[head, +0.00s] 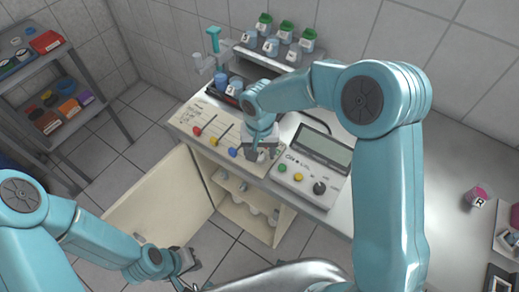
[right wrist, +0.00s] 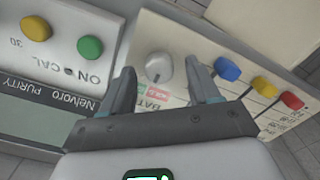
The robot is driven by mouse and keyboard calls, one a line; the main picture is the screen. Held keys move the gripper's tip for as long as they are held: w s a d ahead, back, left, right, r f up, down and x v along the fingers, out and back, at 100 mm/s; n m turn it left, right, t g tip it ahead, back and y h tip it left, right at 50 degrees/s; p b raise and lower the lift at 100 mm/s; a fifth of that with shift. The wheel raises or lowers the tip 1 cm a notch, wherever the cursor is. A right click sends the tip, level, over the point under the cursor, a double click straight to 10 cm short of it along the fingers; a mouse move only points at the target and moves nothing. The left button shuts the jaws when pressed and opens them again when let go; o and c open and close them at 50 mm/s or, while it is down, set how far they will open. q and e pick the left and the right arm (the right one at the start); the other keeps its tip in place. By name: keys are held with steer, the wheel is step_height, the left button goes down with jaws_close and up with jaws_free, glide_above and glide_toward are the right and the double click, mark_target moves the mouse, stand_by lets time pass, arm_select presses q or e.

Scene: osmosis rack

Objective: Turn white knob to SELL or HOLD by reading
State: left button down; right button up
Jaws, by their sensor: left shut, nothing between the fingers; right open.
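The white knob (right wrist: 158,66) sits on a cream panel (right wrist: 185,28) in the right wrist view, with a small red label (right wrist: 157,92) and a green label beside it. In the head view my right gripper hides most of the knob. My right gripper (head: 262,153) is open, its fingers on either side of the knob (right wrist: 160,70); contact is unclear. The purity meter (head: 312,165) stands beside the panel with a grey screen (head: 322,148); its reading is not legible. My left gripper (head: 184,262) is shut and empty, low at the front by the open cabinet.
Red (head: 198,131), yellow (head: 215,140) and blue (head: 233,152) handles sit on the panel. Green-capped bottles (head: 307,38) stand on a rack behind. An open cabinet door (head: 160,205) juts out below the bench. A pink cup (head: 478,195) stands at right.

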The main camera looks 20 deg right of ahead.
steer(key=shift+d+f, duration=0.1)
steer(key=shift+f, duration=0.2)
steer(key=shift+w+f, duration=0.15)
steer(key=c, duration=1)
steer(key=shift+c, duration=0.2)
